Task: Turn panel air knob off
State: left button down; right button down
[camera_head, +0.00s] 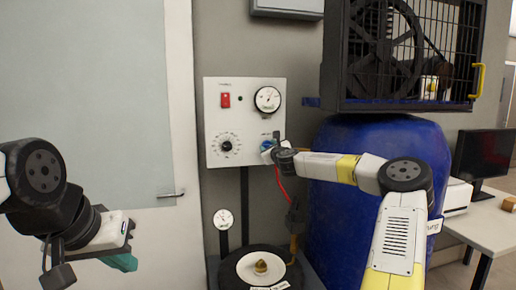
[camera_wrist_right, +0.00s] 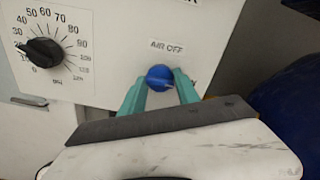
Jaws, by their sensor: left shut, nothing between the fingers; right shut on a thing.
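The white control panel (camera_head: 245,102) stands at the middle, with a blue air knob (camera_head: 266,145) at its lower right. The knob (camera_wrist_right: 159,77) also shows in the right wrist view, under a label reading "AIR OFF". My right gripper (camera_wrist_right: 160,84) has its teal fingers on both sides of the knob and is shut on it. In the head view the right gripper (camera_head: 271,151) partly covers the knob. My left gripper (camera_head: 128,262) is shut and empty at the lower left, well away from the panel.
A black numbered dial (camera_wrist_right: 42,52) is left of the knob. The panel also has a red switch (camera_head: 226,100) and a gauge (camera_head: 267,99). A blue tank (camera_head: 330,215) with a caged compressor (camera_head: 400,50) stands right. A door (camera_head: 95,110) with a handle is left.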

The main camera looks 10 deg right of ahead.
jog(key=shift+n, duration=0.3)
jog(key=n, duration=0.3)
jog(key=shift+n, duration=0.4)
jog(key=n, duration=0.4)
jog(key=shift+n, duration=0.3)
jog(key=n, duration=0.4)
jog(key=shift+n, duration=2.4)
jog(key=c, duration=0.9)
grip_release()
